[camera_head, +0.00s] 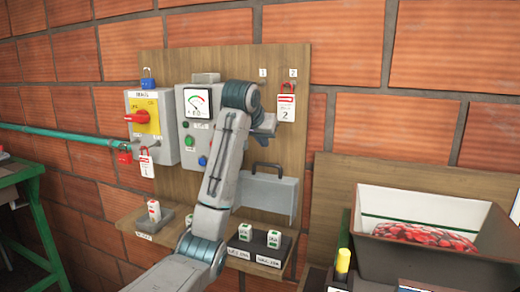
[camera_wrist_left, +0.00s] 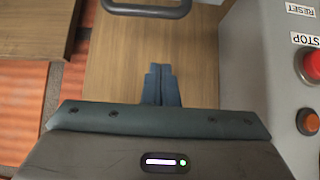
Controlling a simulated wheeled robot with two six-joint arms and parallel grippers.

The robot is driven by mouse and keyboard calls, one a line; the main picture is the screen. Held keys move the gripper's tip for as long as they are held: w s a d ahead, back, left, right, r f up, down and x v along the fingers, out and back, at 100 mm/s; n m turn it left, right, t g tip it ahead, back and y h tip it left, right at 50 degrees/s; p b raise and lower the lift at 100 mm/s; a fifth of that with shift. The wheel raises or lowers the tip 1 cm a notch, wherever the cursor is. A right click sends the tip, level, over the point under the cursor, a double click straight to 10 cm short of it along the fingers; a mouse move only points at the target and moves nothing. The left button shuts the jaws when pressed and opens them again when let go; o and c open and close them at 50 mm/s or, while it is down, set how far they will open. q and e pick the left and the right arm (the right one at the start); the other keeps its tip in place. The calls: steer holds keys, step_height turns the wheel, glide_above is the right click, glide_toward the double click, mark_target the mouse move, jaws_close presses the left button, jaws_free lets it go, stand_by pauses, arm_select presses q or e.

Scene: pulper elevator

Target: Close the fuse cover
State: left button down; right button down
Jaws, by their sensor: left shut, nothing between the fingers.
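The grey fuse cover (camera_head: 270,195) is low on the right half of the wooden board, with a dark bar handle (camera_head: 268,165) at its top edge. Part of its left side is hidden behind my left arm, and I cannot tell how far it stands open. My left gripper (camera_head: 268,124) is above the handle, apart from it, in front of the board. In the left wrist view its two fingers (camera_wrist_left: 160,85) are together and empty, and the handle (camera_wrist_left: 145,10) shows at the top edge. My right gripper is not in view.
A grey control box (camera_head: 192,125) with a gauge and buttons stands left of my arm; its red stop button (camera_wrist_left: 313,65) shows at the right. White-green fuses (camera_head: 246,232) stand on the shelf below. A red lockout tag (camera_head: 286,103) hangs at right. A grey bin (camera_head: 430,235) is lower right.

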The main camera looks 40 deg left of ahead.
mark_target(261, 174)
arm_select(q)
step_height(261, 174, down, 4)
steer(key=shift+s+a+r+p, duration=0.1)
steer(key=shift+s+p, duration=0.05)
steer(key=shift+p, duration=0.75)
steer(key=shift+s, duration=0.5)
steer(key=shift+w+d+f, duration=0.15)
steer(key=shift+d+f, duration=0.05)
steer(key=shift+f, duration=0.1)
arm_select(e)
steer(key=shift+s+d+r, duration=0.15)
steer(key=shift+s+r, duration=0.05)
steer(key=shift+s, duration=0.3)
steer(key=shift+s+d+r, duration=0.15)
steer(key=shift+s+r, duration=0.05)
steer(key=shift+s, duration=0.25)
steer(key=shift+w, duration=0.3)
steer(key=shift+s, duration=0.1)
